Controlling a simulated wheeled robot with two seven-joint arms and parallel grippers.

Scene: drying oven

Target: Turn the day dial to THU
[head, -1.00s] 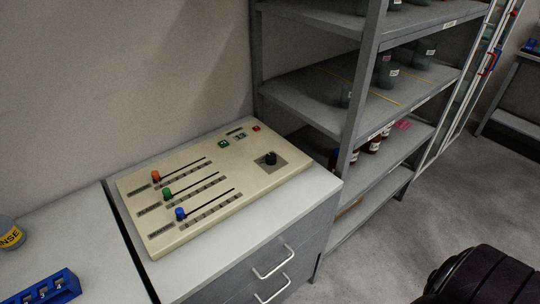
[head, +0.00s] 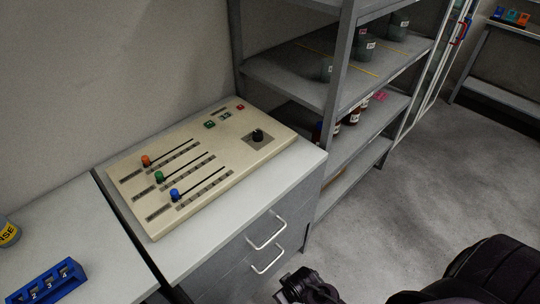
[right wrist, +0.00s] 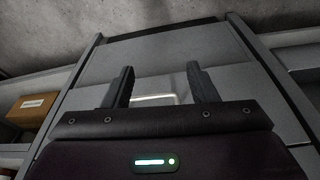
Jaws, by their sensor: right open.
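A beige control panel (head: 215,175) lies on the grey cabinet top in the head view. A black knob (head: 258,136) stands on a dark square plate near its right end; its markings are too small to read. Three sliders with orange (head: 146,160), green (head: 159,177) and blue (head: 174,195) knobs sit at the left. My right gripper (right wrist: 160,85) is open and empty in the right wrist view, facing the grey drawer fronts. In the head view my right arm is at the bottom right, low in front of the cabinet and apart from the panel. My left gripper is out of view.
A metal shelf unit (head: 340,75) with bottles stands right of the cabinet. Silver drawer handles (head: 267,234) stick out at the cabinet front. A blue rack (head: 45,284) is on the left counter. A cardboard box (right wrist: 30,108) shows in the right wrist view. The floor at right is clear.

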